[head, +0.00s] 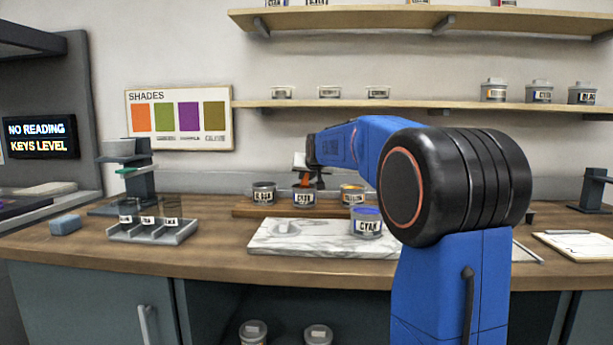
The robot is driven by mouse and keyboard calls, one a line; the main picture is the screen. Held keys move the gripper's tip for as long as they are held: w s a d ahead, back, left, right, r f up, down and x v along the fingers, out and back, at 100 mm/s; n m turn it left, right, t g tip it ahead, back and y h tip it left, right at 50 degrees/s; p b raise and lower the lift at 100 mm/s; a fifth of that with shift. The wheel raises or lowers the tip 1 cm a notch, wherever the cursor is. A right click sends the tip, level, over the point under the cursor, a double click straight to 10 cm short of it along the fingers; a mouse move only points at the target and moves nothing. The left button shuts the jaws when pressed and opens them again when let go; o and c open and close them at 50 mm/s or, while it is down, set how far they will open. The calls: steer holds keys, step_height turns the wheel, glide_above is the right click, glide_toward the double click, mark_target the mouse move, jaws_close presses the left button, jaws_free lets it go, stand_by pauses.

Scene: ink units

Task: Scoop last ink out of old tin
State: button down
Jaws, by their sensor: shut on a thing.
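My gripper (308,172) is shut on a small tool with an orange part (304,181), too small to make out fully. It is just above the middle tin (304,198) on a wooden board (243,209). Whether the tool's end is inside that tin I cannot tell. A dark-topped tin (264,193) stands left of it, and a tin with orange-yellow ink (352,194) stands right. A tin marked CYAN (367,224), with a blue top, stands on the marble slab (275,240) in front. Which tin is the old one is not clear.
A grey tray with small jars (178,236) and a blue block (65,224) are at left. A clipboard (575,246) lies at right. Shelves (420,104) with tins run above. The left of the slab is mostly clear, with a faint pale patch.

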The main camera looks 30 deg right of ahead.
mark_target(307, 186)
steer(key=shift+f, duration=0.5)
steer(key=shift+r, duration=0.1)
stand_by(0.6)
step_height(307, 186, up, 11)
steer(key=shift+f, duration=0.2)
stand_by(0.8)
